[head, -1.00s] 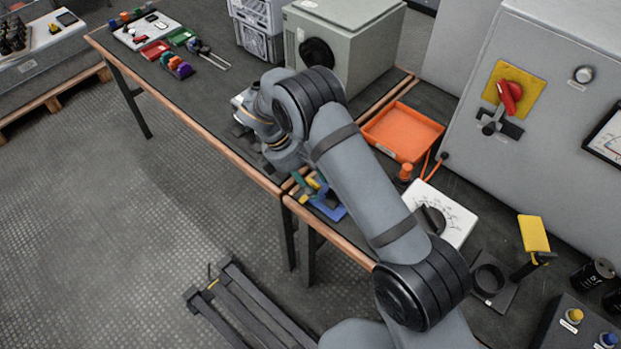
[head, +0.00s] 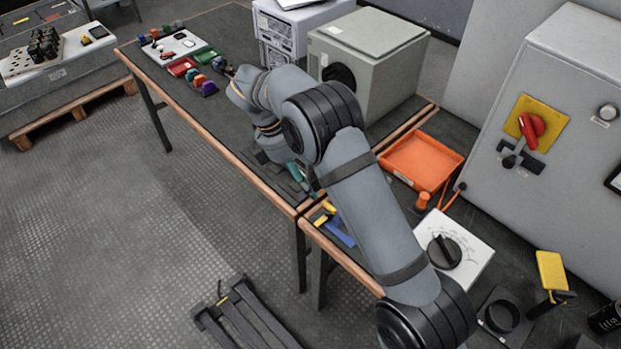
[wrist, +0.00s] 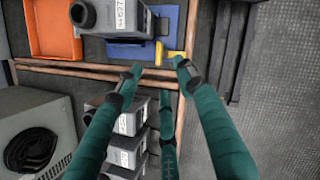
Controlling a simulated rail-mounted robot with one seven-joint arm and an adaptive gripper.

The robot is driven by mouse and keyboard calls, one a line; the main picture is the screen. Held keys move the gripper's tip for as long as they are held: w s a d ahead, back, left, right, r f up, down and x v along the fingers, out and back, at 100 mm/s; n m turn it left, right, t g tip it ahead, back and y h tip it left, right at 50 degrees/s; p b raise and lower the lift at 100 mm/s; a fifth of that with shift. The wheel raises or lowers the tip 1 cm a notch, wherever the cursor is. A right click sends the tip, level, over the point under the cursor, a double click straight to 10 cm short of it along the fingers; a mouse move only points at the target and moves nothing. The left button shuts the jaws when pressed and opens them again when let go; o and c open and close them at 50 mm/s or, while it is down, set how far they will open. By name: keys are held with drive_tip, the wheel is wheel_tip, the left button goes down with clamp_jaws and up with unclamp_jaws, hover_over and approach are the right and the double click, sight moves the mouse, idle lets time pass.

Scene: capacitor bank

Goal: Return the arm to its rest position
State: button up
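My gripper (wrist: 158,68) shows in the wrist view as dark green fingers reaching over the bench. Its two outer fingertips are apart, with nothing held between them. A third green length (wrist: 167,130) lies between them; I cannot tell whether it is a finger. In the head view my arm stretches over the bench, and the teal fingers (head: 298,174) show partly behind it, near the bench's front edge. Below the fingers, in the wrist view, stand several grey labelled blocks (wrist: 127,150). Another grey block (wrist: 120,15) stands by a blue fixture (wrist: 135,50) with yellow parts.
An orange tray (head: 422,162), white dial panel (head: 470,250) and yellow-topped tool (head: 551,270) lie right of my arm. A grey-green box (head: 368,65) stands behind it. A cabinet with a red switch (head: 531,126) rises at right. Open floor (head: 110,230) lies at left.

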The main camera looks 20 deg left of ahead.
drive_tip(key=shift+f, duration=0.1)
drive_tip(key=x, duration=1.2)
drive_tip(key=shift+a, duration=0.15)
